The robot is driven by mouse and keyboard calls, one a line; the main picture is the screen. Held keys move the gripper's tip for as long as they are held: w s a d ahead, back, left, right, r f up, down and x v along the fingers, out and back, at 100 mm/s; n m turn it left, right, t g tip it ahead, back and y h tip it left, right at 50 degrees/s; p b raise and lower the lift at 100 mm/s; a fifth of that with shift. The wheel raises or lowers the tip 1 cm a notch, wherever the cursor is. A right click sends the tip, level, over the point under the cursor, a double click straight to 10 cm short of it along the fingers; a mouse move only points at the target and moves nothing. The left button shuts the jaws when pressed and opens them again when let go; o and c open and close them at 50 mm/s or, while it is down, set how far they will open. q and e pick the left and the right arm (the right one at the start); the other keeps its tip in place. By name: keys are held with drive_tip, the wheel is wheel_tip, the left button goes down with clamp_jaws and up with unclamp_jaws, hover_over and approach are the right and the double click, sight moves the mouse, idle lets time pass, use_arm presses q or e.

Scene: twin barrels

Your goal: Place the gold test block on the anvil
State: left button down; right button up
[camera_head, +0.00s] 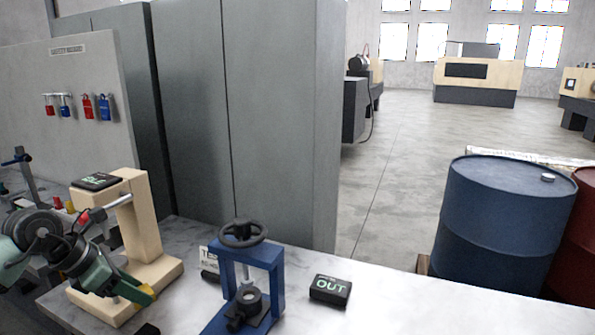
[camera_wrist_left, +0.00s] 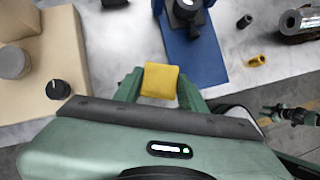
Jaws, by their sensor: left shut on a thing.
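The gold test block (camera_wrist_left: 160,80) is between the two green fingers of my left gripper (camera_wrist_left: 158,88) in the wrist view. The gripper is shut on it. In the head view the left gripper (camera_head: 139,293) is in front of the beige tester (camera_head: 145,225), with a yellow patch of the block at its tip. A blue press (camera_head: 275,280) with a dark handwheel (camera_head: 243,234) stands to its right. A dark round seat (camera_head: 248,296) sits low inside the press. A grey cylinder (camera_wrist_left: 13,62) stands on the beige base in the wrist view. I cannot tell which is the anvil.
A black box marked OUT (camera_head: 330,290) lies on the marble bench right of the press. Another black box (camera_head: 95,181) sits atop the beige tester. Blue (camera_head: 505,220) and red (camera_head: 577,235) barrels stand beyond the bench. Grey cabinets (camera_head: 270,120) rise behind it.

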use_arm(q)
drive_tip(key=s+d+f+m+g+y, duration=0.2)
drive_tip(key=s+d+m+g, duration=0.3)
drive_tip(key=s+m, duration=0.5)
drive_tip(key=s+d+f+m+g+y, duration=0.2)
drive_tip(key=s+d+f+m+g, duration=0.3)
drive_tip(key=m, duration=1.2)
drive_tip(key=s+d+g, duration=0.1)
drive_tip(key=s+d, duration=0.3)
drive_tip(key=s, duration=0.2)
drive_tip(key=shift+y, duration=0.3)
drive_tip(key=shift+s+d+f, duration=0.1)
drive_tip(key=shift+d, duration=0.05)
